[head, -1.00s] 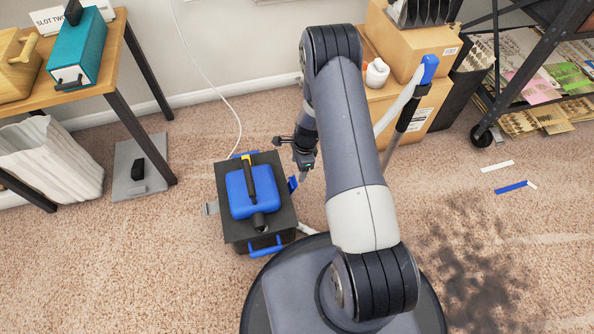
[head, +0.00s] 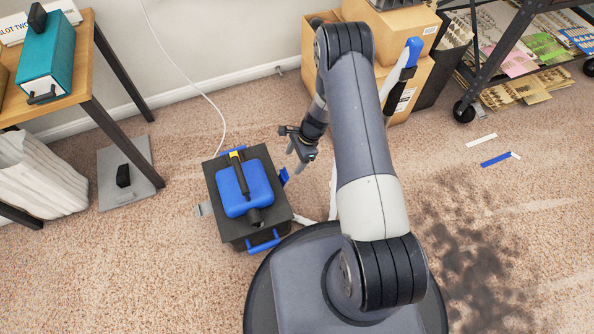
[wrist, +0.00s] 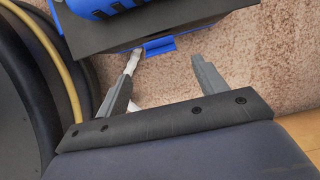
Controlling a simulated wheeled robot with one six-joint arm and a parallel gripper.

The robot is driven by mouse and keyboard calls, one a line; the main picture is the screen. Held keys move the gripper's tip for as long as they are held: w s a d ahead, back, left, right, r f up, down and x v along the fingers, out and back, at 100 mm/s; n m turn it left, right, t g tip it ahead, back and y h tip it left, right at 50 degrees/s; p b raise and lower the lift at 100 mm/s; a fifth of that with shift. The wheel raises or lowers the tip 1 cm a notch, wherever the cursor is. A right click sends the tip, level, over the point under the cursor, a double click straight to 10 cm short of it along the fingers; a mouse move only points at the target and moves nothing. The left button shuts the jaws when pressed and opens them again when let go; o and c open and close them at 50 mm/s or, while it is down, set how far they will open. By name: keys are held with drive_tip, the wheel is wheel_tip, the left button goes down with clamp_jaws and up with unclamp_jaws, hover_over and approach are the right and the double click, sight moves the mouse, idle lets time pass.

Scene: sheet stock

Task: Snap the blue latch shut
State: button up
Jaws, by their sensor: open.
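The blue latch (head: 284,176) sticks out from the right side of a dark box (head: 282,212) on the carpet, looking swung outward. It also shows in the wrist view (wrist: 160,46) at the box's edge, beyond my fingertips. A blue case (head: 237,204) with a black and yellow bar lies on the box lid. My gripper (head: 297,151) is just above and to the right of the latch, apart from it. In the wrist view my gripper (wrist: 165,62) is open and empty, one finger to each side of the latch. Its exact height above the latch is unclear.
A blue handle (head: 263,241) is on the box's near side, close to my base. A grey plate (head: 111,190) and a wooden table (head: 75,106) stand left. Cardboard boxes (head: 391,28) stand behind my arm. Open carpet lies right, with a dark stain (head: 470,240).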

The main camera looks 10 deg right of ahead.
sight(284, 175)
drive_tip(key=b+x, duration=0.3)
drive_tip(key=x, duration=0.7)
drive_tip(key=shift+a+f, duration=0.2)
drive_tip(key=shift+f, duration=0.2)
drive_tip(key=c, duration=1)
drive_tip(key=shift+s+a+r+h, duration=0.1)
drive_tip(key=shift+a+h, duration=0.1)
drive_tip(key=shift+h, duration=0.3)
drive_tip(key=o, duration=1)
